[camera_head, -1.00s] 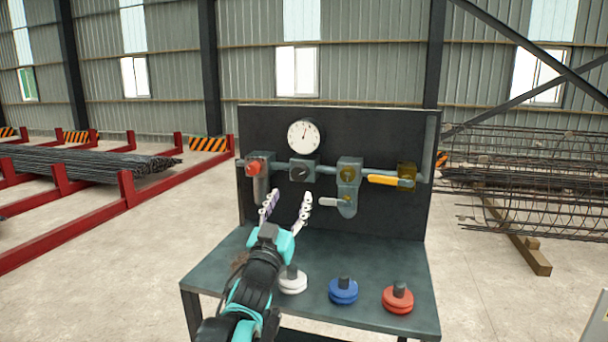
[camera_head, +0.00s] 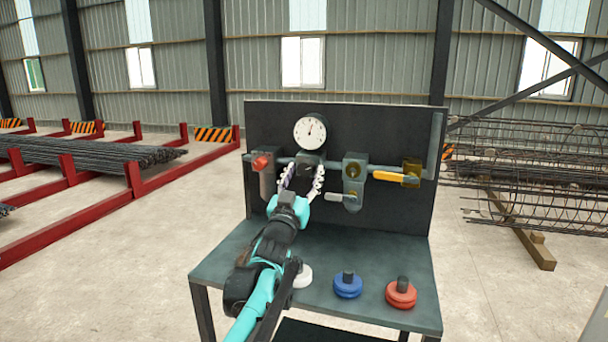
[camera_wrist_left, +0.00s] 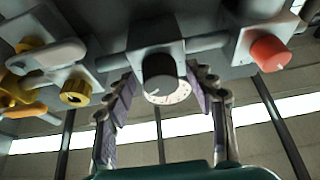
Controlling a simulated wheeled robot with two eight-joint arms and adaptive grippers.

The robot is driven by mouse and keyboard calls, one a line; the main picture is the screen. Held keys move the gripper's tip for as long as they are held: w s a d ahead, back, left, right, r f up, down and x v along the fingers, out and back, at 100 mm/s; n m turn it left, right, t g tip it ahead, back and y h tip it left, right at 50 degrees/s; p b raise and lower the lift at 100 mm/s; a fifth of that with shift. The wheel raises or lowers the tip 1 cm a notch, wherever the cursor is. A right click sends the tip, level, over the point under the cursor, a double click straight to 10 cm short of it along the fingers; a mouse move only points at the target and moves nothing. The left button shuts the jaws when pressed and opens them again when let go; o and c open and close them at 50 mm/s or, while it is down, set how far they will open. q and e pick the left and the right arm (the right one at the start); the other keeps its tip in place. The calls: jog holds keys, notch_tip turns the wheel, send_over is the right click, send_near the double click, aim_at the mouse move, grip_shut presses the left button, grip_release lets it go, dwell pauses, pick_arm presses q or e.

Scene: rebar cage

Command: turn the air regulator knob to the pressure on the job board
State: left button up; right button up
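The air regulator's dark knob (camera_wrist_left: 158,70) sits on its grey block (camera_wrist_left: 157,45) in the left wrist view. In the head view the regulator (camera_head: 311,159) is partly hidden behind my left gripper (camera_head: 303,172). The gripper is open, with one finger on each side of the knob; in the wrist view (camera_wrist_left: 164,80) gaps show between fingers and knob. The round white gauge (camera_head: 310,132) is above the regulator, its needle pointing roughly upward; its numbers are too small to read. No job board is recognisable. My right gripper is not in view.
A red knob (camera_head: 261,162) is left of the regulator; a grey-handled valve (camera_head: 341,197) and a yellow lever (camera_head: 388,176) are to its right. Blue (camera_head: 347,287), red (camera_head: 401,294) and partly hidden white (camera_head: 302,277) discs are on the bench (camera_head: 228,263).

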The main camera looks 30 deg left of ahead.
pick_arm(q)
jog(key=c, duration=0.9)
jog(key=shift+o, duration=0.3)
jog(key=shift+a+m+h, duration=0.15)
jog(key=shift+m+h, duration=0.75)
jog(key=shift+m, duration=0.9)
jog(key=o, duration=1.1)
jog(key=shift+o, duration=0.2)
jog(key=v, duration=1.2)
jog(key=shift+w+f, duration=0.1)
jog(key=shift+f, duration=0.05)
